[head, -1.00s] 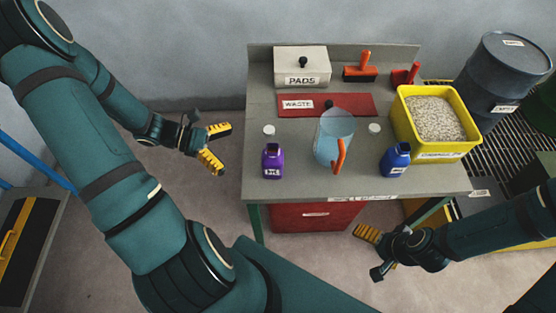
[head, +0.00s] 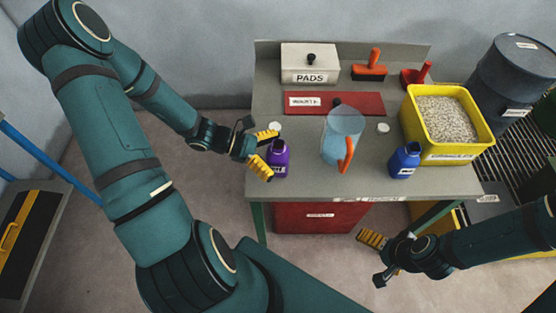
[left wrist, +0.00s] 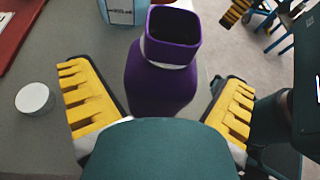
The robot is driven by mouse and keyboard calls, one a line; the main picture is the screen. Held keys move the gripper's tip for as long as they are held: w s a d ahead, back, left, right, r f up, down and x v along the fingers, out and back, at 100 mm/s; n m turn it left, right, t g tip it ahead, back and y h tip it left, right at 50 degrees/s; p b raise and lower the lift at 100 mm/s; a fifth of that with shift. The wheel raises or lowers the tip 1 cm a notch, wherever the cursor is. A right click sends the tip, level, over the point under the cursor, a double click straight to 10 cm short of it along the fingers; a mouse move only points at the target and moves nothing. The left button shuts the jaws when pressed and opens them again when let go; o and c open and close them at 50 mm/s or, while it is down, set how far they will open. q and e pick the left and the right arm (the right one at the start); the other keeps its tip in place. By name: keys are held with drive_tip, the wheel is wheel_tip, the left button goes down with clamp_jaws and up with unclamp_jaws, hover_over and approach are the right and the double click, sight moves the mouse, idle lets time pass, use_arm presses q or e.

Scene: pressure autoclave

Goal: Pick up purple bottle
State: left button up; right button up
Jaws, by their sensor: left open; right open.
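The purple bottle (head: 280,160) stands upright near the left front edge of the grey table, with a dark open neck on top. My left gripper (head: 263,155) is open at the table's left edge, its yellow fingers pointing at the bottle. In the left wrist view the bottle (left wrist: 160,80) stands between the two spread fingers of the gripper (left wrist: 158,100), with a gap on the left; contact on the right cannot be told. My right gripper (head: 371,250) is open and empty, low in front of the table; its far finger is hard to see.
On the table (head: 300,190) are a clear jug (head: 338,130) with an orange handle, a blue bottle (head: 404,160), two white caps (head: 275,127), a yellow granule bin (head: 462,152), a red tray (head: 360,102) and a PADS box (head: 310,60). A blue barrel (head: 512,75) stands at right.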

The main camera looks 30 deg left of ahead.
use_arm(q)
drive_tip(key=shift+c, duration=0.3)
drive_tip(key=c, duration=1.3)
